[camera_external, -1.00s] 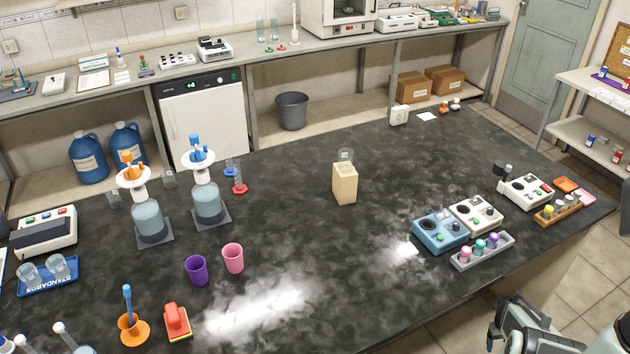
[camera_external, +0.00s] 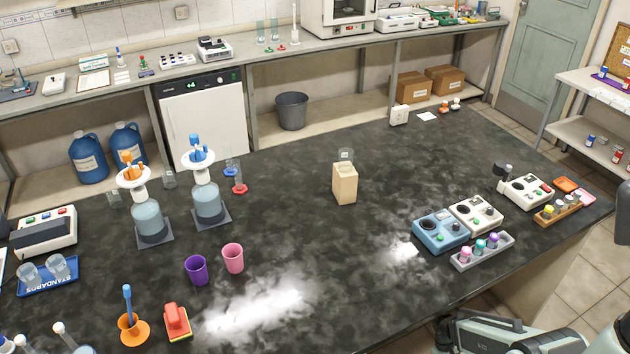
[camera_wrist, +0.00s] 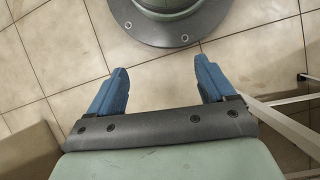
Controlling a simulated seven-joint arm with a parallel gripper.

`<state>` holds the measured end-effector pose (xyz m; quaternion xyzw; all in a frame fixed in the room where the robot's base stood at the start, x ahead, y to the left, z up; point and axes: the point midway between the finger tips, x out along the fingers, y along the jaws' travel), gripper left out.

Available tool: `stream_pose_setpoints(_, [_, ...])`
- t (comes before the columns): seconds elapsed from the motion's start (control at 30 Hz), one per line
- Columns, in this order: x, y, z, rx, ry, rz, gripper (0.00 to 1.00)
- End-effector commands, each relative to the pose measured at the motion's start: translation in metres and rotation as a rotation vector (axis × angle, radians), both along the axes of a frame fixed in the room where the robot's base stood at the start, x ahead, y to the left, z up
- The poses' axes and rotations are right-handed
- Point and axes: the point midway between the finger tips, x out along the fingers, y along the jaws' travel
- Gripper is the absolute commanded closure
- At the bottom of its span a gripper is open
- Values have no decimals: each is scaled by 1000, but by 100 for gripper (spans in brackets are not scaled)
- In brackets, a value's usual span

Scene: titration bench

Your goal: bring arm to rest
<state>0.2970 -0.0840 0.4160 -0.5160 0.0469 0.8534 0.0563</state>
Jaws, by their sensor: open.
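My gripper (camera_wrist: 160,92) shows in the wrist view with its two blue fingers spread wide apart. Nothing is between them. Beyond the fingers are the tiled floor (camera_wrist: 60,45) and my own round base at the top. In the external view my arm is at the lower right, off the front edge of the bench (camera_external: 330,270), and the gripper's fingers cannot be made out there.
On the bench stand a blue meter (camera_external: 440,231), a grey vial rack (camera_external: 482,250), a beige block (camera_external: 344,184), a purple cup (camera_external: 196,270), a pink cup (camera_external: 233,258) and two dispenser bottles (camera_external: 149,220) (camera_external: 207,203).

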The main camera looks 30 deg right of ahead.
Motion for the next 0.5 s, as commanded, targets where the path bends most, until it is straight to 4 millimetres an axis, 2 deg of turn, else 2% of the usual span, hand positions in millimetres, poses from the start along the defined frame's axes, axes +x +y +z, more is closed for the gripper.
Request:
stream_pose_setpoints(0.03, [-6,13,3,6,14,22,17])
stream_pose_setpoints(0.2, [-22,46,9,19,52,74,17])
stream_pose_setpoints(0.33, [-34,65,12,24,80,107,17])
stream_pose_setpoints(0.5, [-43,79,15,27,100,132,17])
